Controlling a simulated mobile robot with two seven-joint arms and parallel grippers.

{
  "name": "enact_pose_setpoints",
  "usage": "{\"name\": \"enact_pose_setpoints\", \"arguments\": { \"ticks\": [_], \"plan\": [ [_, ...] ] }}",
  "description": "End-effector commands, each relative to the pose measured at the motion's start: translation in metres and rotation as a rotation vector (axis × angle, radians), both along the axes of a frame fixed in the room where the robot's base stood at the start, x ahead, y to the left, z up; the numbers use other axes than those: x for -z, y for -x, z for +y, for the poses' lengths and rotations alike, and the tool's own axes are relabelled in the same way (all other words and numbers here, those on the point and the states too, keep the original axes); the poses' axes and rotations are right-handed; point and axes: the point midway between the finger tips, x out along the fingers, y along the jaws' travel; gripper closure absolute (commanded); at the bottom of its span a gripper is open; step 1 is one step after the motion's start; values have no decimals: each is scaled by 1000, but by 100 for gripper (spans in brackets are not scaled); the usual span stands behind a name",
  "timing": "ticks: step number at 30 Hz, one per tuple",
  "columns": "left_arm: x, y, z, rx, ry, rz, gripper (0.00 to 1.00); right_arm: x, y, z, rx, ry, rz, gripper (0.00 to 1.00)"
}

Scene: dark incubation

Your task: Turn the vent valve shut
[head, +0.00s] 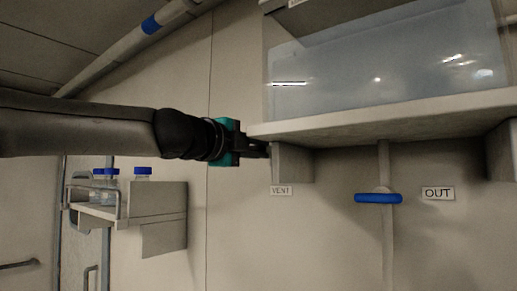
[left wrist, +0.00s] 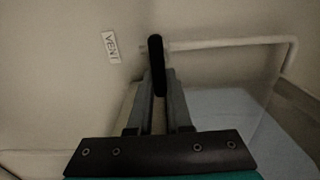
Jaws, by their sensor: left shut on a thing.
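In the left wrist view, the vent valve's handle (left wrist: 156,52) is a dark rounded bar, seen nearly end-on in front of a pale pipe (left wrist: 225,43). My left gripper (left wrist: 160,88) is shut on this handle, its two fingers on either side of it. The VENT label (left wrist: 110,47) is on the wall beside it; in the head view the label (head: 281,190) is just below a shelf bracket. My right gripper is not in view.
A pale shelf (head: 400,116) carries a large translucent box (head: 385,75). Below it, a blue valve handle (head: 379,198) lies across a pipe beside an OUT label (head: 438,193). A small rack (head: 160,205) with blue-capped bottles stands at the left, below my arm.

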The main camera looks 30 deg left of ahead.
Motion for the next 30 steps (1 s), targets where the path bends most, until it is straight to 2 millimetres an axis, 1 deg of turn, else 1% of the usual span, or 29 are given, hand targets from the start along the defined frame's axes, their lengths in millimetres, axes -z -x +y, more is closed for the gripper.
{"name": "enact_pose_setpoints", "arguments": {
  "ticks": [9,10,17,26,30],
  "plan": [
    [0,0,0,1,-7,-1,100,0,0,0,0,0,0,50],
    [0,0,0,1,-7,-1,79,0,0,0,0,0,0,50],
    [0,0,0,0,-5,0,53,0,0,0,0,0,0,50],
    [0,1,0,0,-4,0,52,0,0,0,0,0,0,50],
    [-1,9,0,0,-5,-2,52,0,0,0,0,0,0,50]
  ]
}}
